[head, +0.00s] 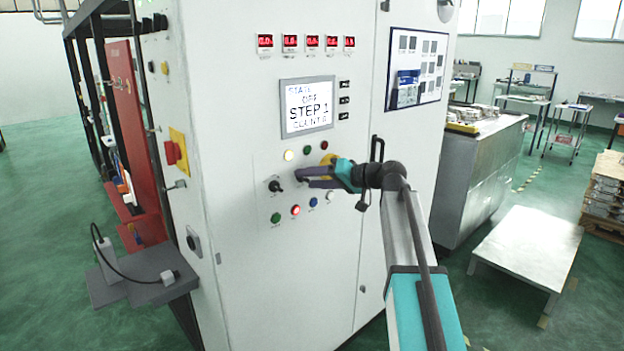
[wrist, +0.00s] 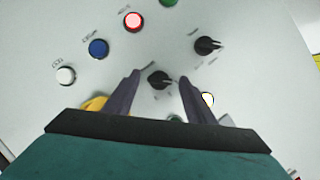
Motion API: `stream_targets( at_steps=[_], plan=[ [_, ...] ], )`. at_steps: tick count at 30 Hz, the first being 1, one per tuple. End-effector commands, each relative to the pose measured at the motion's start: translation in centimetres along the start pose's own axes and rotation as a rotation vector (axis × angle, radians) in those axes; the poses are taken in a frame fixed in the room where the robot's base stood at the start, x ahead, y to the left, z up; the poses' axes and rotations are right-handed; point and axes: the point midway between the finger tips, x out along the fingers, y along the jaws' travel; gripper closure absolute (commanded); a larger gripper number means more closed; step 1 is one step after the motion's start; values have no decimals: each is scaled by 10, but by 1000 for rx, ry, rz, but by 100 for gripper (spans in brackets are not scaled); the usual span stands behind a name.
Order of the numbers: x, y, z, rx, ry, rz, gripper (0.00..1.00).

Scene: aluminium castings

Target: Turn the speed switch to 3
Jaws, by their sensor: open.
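Two black rotary switches sit on the white cabinet's control panel. One black switch (wrist: 160,80) lies between my fingertips in the wrist view; in the head view my fingers mostly hide it. The other black switch (head: 275,186) is left of my fingers in the head view and shows at the upper right in the wrist view (wrist: 208,46). Their labels are too small to read, so I cannot tell which is the speed switch. My gripper (head: 305,176) is open, with its dark purple fingers on either side of the first switch. I cannot tell whether they touch it.
Red (head: 295,210), blue (head: 313,203) and other round buttons lie below the switches. Lamps and a screen reading "STEP 1" (head: 307,106) are above. A yellow part (head: 327,160) is close behind my gripper. A vertical door handle (head: 377,149) is to the right.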

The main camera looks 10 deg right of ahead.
Motion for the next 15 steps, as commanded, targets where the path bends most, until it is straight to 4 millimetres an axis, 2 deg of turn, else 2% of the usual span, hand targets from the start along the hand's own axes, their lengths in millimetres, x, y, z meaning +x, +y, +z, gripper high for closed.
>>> stream_targets(
  at_steps=[2,3,10,15],
  plan=[
    [0,0,0,0,0,0,50],
    [0,0,0,0,0,0,53],
    [0,0,0,0,0,0,91],
    [0,0,0,4,0,-2,91]
  ],
)
